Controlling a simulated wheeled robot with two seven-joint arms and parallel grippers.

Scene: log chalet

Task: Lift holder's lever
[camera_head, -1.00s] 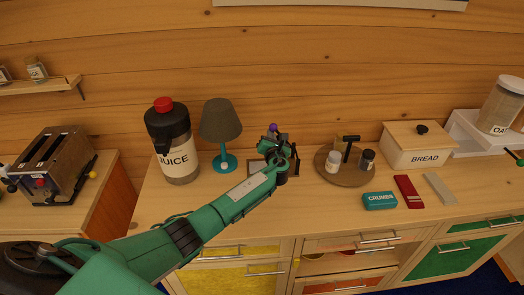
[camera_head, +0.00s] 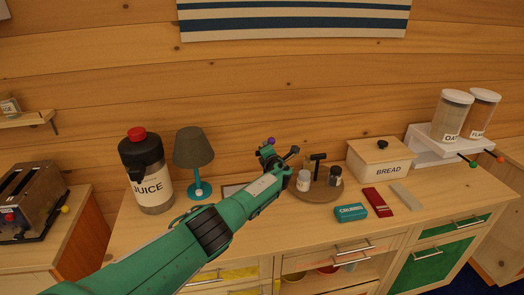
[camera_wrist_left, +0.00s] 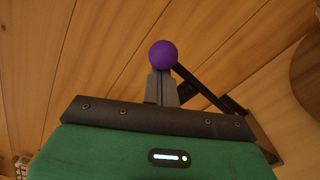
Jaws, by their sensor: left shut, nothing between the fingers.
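The holder is mostly hidden behind my left arm in the head view. The purple ball (camera_head: 268,141) that looks like its lever's knob shows just above my left gripper (camera_head: 271,157). In the left wrist view the purple ball (camera_wrist_left: 163,54) sits at the tips of my left gripper (camera_wrist_left: 162,82), covering their ends. The fingers are together with nothing between them. A dark bar (camera_wrist_left: 205,90) slants from behind the ball to the lower right. I cannot tell whether the fingertips touch the ball. My right gripper is not in view.
A lamp (camera_head: 194,150) and juice dispenser (camera_head: 148,178) stand left of my arm. A round tray (camera_head: 318,207) with shakers is close on the right. Beyond are a crumbs box (camera_head: 351,213), a red block (camera_head: 377,201) and a bread box (camera_head: 381,160).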

